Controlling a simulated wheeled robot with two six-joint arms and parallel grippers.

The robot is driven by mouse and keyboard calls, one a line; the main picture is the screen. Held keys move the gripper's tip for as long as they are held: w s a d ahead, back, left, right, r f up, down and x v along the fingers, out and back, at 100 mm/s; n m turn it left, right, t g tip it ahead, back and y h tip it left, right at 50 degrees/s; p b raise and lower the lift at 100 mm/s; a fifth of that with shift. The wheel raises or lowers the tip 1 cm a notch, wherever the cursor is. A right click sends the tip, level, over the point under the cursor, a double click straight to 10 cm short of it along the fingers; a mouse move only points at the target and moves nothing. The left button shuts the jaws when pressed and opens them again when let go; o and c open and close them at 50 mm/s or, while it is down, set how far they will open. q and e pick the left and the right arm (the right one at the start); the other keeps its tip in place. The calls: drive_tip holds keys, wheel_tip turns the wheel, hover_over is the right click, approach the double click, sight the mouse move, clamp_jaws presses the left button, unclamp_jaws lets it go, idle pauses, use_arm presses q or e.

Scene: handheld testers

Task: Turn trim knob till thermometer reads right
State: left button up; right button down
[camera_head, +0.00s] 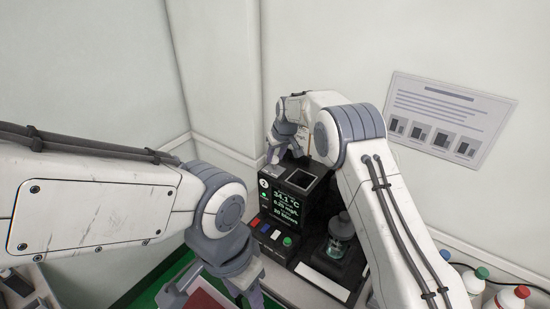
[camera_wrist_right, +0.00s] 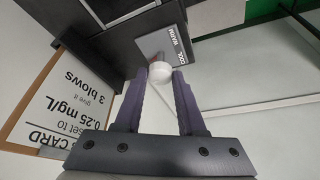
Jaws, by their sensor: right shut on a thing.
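A black tester unit (camera_head: 264,205) stands on the bench in the head view. Its lit screen (camera_head: 286,205) reads 34.1 °C, with 0.20 mg/L and what looks like 20 blows below. My right gripper (camera_head: 278,152) is at the back left of the unit. In the right wrist view its fingers (camera_wrist_right: 160,80) are shut on a white round trim knob (camera_wrist_right: 160,70), beside a grey plate (camera_wrist_right: 165,43) marked COOL and WARM. The knob is hidden in the head view. My left gripper (camera_head: 215,290) looks open, low in front, above a red surface (camera_head: 207,291).
The unit has an open square well (camera_head: 300,179) on top and coloured buttons (camera_head: 268,231) in front. A dark bottle (camera_head: 341,228) stands to its right. Several capped bottles (camera_head: 478,280) stand at the far right. A card (camera_wrist_right: 55,100) shows 0.25 mg/L and 3 blows. Walls close in behind.

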drive_tip(key=n, duration=0.1)
drive_tip(key=n+y, duration=0.1)
drive_tip(key=n, duration=0.1)
drive_tip(key=shift+w+d+g+b, duration=0.1)
drive_tip(key=shift+d+g+b, duration=0.1)
drive_tip(key=shift+g+b, duration=0.2)
drive_tip(key=shift+n+y, duration=0.3)
drive_tip(key=shift+n, duration=0.5)
drive_tip(key=shift+w+r+n+g+p, duration=0.1)
drive_tip(key=shift+n+g+p, duration=0.6)
drive_tip(key=shift+n, duration=0.5)
drive_tip(key=shift+w+d+n+g+y+p, duration=0.1)
drive_tip(key=shift+n+g+y+p, duration=0.2)
drive_tip(key=shift+n+p, duration=0.7)
drive_tip(key=c, duration=0.5)
unclamp_jaws()
